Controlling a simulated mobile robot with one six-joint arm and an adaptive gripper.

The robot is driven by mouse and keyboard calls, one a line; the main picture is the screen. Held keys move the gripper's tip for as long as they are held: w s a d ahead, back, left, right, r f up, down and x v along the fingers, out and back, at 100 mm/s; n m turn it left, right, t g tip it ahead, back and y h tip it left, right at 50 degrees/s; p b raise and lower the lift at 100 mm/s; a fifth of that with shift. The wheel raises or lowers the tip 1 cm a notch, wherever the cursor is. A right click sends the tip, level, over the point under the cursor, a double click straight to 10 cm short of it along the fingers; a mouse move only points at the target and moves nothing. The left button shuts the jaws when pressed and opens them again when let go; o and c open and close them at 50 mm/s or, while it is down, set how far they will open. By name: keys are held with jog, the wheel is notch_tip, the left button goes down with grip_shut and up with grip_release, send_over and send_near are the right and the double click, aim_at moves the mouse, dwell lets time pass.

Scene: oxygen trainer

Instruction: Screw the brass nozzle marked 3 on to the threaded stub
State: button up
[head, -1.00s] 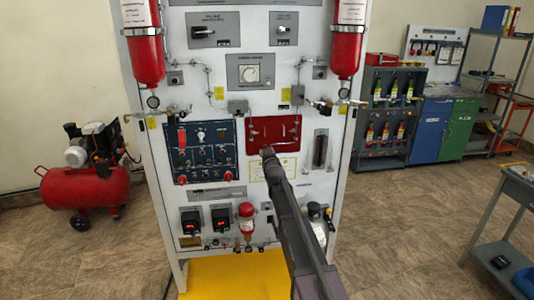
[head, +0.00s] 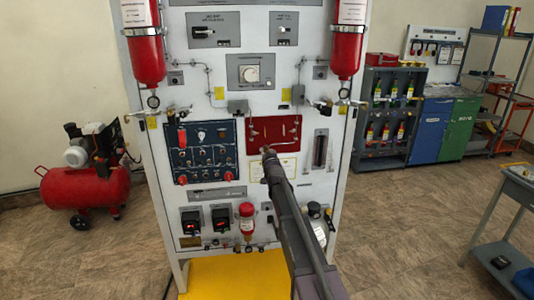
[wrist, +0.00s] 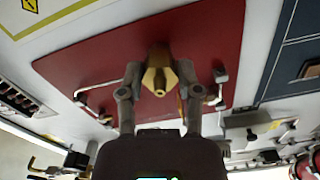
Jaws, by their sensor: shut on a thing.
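My gripper (wrist: 160,84) is shut on a brass nozzle (wrist: 160,72) with a hexagonal body. The nozzle points toward the wrist camera, with its small bore showing. Its far end meets or lies close to the red panel (wrist: 105,65), and I cannot tell whether it touches. The threaded stub is hidden behind the nozzle. No mark 3 can be read. In the head view my gripper (head: 268,152) is at the lower part of the red panel (head: 285,130), and the nozzle is too small to make out there.
Bent metal handles or pipes (wrist: 93,97) stand out from the panel on both sides of the fingers. A dark blue switch panel (head: 207,140) is left of the red panel. A flow tube (head: 320,150) is to its right. A red cylinder (head: 246,220) stands below.

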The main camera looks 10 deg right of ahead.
jog(key=shift+w+m, duration=0.1)
jog(key=shift+m, duration=1.1)
jog(key=shift+m, duration=1.7)
jog(key=shift+m, duration=0.3)
jog(key=shift+m, duration=0.3)
jog(key=o, duration=1.1)
jog(key=shift+c, duration=0.2)
jog(key=shift+s, duration=0.2)
